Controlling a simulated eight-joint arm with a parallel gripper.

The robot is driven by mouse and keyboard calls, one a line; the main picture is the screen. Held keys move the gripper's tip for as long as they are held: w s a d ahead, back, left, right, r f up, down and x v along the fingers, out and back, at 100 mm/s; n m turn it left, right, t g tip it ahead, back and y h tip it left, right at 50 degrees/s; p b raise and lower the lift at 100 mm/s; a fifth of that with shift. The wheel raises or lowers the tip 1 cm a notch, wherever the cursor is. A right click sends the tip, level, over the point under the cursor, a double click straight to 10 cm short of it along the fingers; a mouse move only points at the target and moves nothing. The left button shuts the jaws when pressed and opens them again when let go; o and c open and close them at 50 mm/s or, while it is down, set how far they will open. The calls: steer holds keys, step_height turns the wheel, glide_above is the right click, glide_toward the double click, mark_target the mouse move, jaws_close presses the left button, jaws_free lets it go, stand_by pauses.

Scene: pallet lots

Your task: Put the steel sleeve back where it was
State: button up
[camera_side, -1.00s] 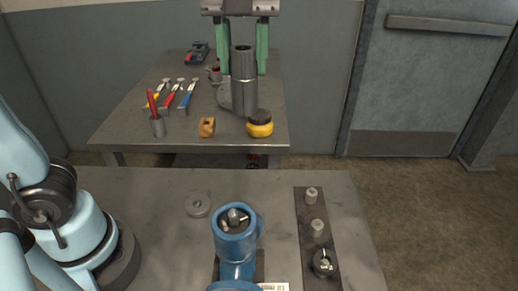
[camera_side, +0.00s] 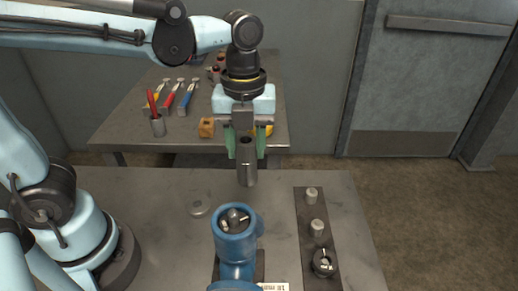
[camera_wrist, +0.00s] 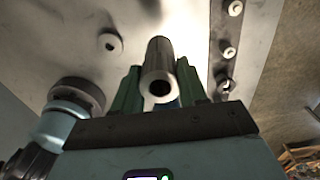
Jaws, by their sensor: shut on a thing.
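The steel sleeve (camera_side: 247,167) is a grey hollow cylinder, held upright by my gripper (camera_side: 246,152). Its green fingers are shut on it from both sides. The sleeve hangs in the air, above and behind the blue pipe body (camera_side: 238,246), and is apart from it in the side view. The blue body's round opening faces up, with a grey knob and small parts inside. In the wrist view the sleeve (camera_wrist: 159,70) sits between the fingers (camera_wrist: 160,88), and its near end shows a round bore. The sleeve hides most of the blue body there.
A grey disc (camera_side: 200,204) lies on the near bench (camera_side: 130,190) left of the blue body. A dark strip (camera_side: 306,235) with several small parts lies to the right.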

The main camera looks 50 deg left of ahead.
mark_target(247, 182)
steer(key=shift+f, duration=4.75)
steer(key=shift+f, duration=0.15)
steer(key=o, duration=1.2)
steer(key=shift+c, duration=0.2)
step_height(247, 182, up, 12)
steer(key=a+f+n+t, duration=0.2)
steer(key=a+n+t, duration=0.1)
steer(key=n, duration=1)
steer(key=s+a+f+n+t, duration=0.1)
steer(key=a+n+t, duration=0.3)
steer(key=n, duration=1)
steer(key=a+f, duration=0.1)
steer(key=a, duration=0.1)
steer(key=shift+a, duration=0.3)
